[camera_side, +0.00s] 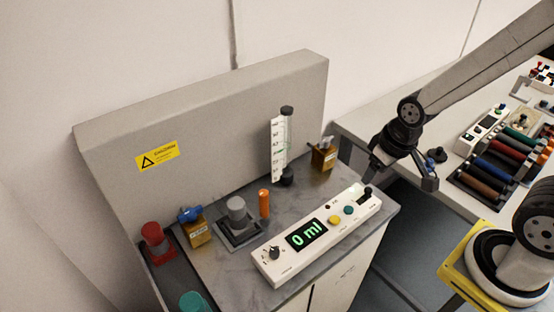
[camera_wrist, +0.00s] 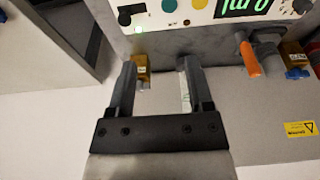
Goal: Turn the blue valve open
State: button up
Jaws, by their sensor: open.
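The blue valve (camera_side: 190,214) has a blue handle on a brass-coloured block, at the left of the grey bench in the side view. My gripper (camera_side: 400,172) is in the air at the right of the bench, well apart from the blue valve. In the wrist view my gripper (camera_wrist: 160,65) has its two fingers spread with nothing held between them.
A control panel (camera_side: 318,235) reading "0 ml" lies along the bench front. Between it and the back wall stand an orange cylinder (camera_side: 264,203), a grey knob (camera_side: 237,213), a graduated tube (camera_side: 277,150) and a second brass block (camera_side: 323,157). A red cylinder (camera_side: 152,238) stands left of the valve.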

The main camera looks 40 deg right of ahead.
jog(key=shift+o, duration=0.3)
jog(key=w+a+n, duration=0.2)
jog(key=w+a, duration=0.4)
jog(key=a, duration=0.1)
jog(key=w+a+n+y, duration=0.1)
jog(key=w+a+n, duration=0.1)
jog(key=w+a, duration=0.4)
jog(key=w+a+n+y, duration=0.1)
jog(key=w+a+n, duration=0.2)
jog(key=w+a, duration=0.3)
jog(key=shift+a+f+t, duration=0.15)
jog(key=shift+a, duration=0.8)
jog(key=shift+a+f+t, duration=0.15)
jog(key=shift+a, duration=0.8)
jog(key=n+y, duration=0.1)
jog(key=n, duration=0.1)
send_near(190, 212)
jog(key=f, duration=0.2)
jog(key=shift+w+a, duration=0.15)
jog(key=shift+w, duration=0.15)
jog(key=shift+f, duration=0.1)
jog(key=shift+x, duration=3.75)
jog(key=shift+c, duration=0.2)
